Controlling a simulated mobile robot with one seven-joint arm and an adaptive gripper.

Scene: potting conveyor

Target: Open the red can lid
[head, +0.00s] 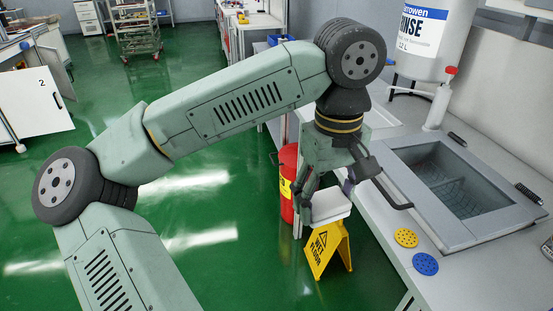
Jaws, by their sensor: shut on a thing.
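The red can (287,188) with a yellow label stands on the floor beyond my gripper, close to the bench side. My gripper and wrist cover its right part, and I cannot make out its lid clearly. My gripper (328,194) points down in front of the bench edge. It is shut on a white block-like thing (328,208), held between its fingers above the yellow floor sign. The gripper looks apart from the can, but the depth between them is hard to judge.
A yellow wet-floor sign (328,249) stands below my gripper. The bench at right has a grey sink (445,180), a yellow disc (406,238), a blue disc (425,264), a white bottle (438,108) and a large rinse tank (425,40). Green floor (215,235) is open at left.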

